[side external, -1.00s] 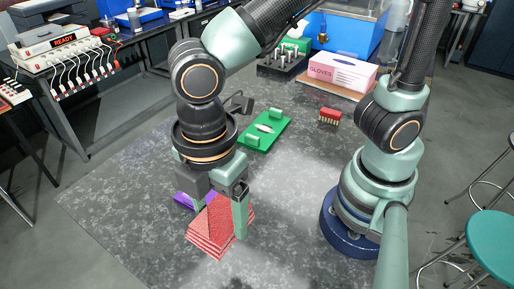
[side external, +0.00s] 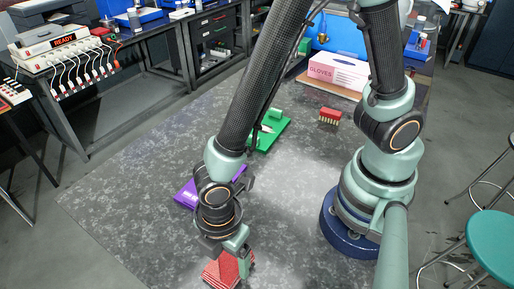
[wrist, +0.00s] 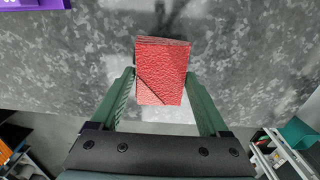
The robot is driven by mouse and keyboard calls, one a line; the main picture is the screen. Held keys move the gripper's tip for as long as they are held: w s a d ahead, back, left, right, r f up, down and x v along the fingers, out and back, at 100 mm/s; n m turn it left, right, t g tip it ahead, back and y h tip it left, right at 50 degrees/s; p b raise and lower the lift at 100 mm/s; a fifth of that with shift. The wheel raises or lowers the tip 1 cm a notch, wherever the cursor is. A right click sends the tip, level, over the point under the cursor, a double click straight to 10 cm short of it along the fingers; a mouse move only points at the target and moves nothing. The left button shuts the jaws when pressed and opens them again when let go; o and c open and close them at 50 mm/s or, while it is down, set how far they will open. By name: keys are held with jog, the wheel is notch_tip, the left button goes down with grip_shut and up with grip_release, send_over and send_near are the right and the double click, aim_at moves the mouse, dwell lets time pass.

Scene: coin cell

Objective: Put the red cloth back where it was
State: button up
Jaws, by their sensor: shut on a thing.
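The red cloth (wrist: 160,68) is a folded, layered stack with a patterned surface. In the side external view it shows at the bottom (side external: 221,271), near the front edge of the grey table. My gripper (side external: 232,262) is shut on the cloth. In the wrist view the two green fingers (wrist: 160,92) press on its left and right sides. The cloth looks tilted between the fingers. I cannot tell whether its lower edge touches the table.
A purple item (side external: 187,194) lies on the table behind my wrist, partly hidden. A green board (side external: 272,131), a red connector block (side external: 330,116) and a gloves box (side external: 338,72) stand farther back.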

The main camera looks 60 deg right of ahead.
aim_at(227, 261)
jog(key=shift+f, duration=0.3)
jog(key=shift+f, duration=0.2)
jog(key=o, duration=1.3)
jog(key=shift+r, duration=0.1)
notch_tip(227, 261, up, 12)
jog(key=w+d+r+m+t, duration=0.2)
jog(key=w+d+r+m, duration=0.1)
jog(key=d+m, duration=0.3)
jog(key=w+d+r+m+t, duration=0.1)
jog(key=w+d+r+m, duration=0.2)
jog(key=d, duration=0.6)
jog(key=w+d+r+m+t, duration=0.2)
jog(key=w+d+r+m, duration=0.2)
jog(key=d+r+m, duration=0.2)
jog(key=shift+d+m+t, duration=0.3)
jog(key=shift+d+m, duration=1)
jog(key=shift+m, duration=0.2)
